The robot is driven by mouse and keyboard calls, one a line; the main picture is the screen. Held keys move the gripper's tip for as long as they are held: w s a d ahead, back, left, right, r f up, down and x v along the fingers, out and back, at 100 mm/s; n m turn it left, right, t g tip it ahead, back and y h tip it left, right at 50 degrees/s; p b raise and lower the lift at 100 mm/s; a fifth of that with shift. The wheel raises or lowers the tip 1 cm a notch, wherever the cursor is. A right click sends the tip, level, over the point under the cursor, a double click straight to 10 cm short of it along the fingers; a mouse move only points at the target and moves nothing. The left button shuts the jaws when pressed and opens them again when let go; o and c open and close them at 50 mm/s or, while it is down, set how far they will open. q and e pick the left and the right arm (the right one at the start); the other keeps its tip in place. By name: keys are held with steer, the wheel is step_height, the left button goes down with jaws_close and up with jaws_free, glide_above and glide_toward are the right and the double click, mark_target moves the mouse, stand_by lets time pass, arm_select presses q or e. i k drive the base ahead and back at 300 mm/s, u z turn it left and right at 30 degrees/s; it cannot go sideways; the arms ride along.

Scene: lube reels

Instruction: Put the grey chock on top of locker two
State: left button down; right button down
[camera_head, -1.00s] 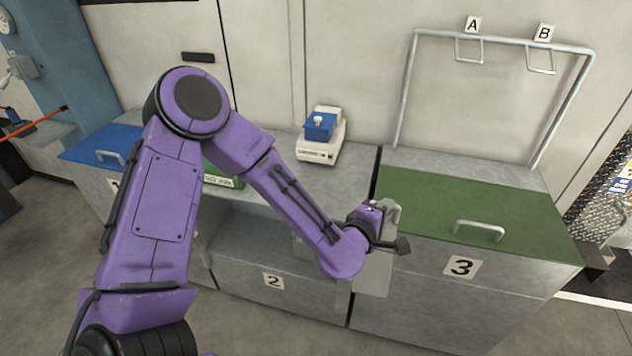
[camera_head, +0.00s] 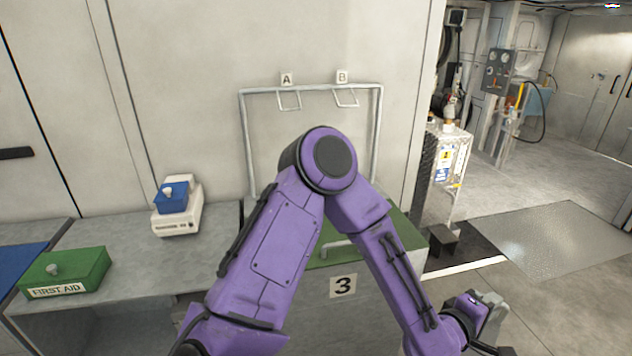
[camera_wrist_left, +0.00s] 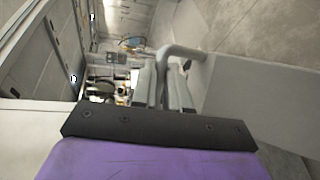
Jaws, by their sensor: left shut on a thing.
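My left gripper (camera_head: 484,326) is at the lower right of the head view, to the right of locker three (camera_head: 343,287). It is shut on a light grey piece with a bent bar handle, which I take for the grey chock (camera_head: 494,322). The left wrist view shows the bar between the fingers (camera_wrist_left: 165,88) and a broad flat grey face (camera_wrist_left: 255,100) to the right. Locker two (camera_head: 125,262) has a grey top at the left of the head view; its number is out of view. My right gripper is not in view.
A rail with hooks A and B (camera_head: 312,90) rises behind locker three. A dark block (camera_head: 443,240) sits beside it.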

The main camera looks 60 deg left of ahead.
mark_target(188, 263)
steer(key=z, duration=0.7)
steer(key=k, duration=1)
steer(key=u, duration=2.1)
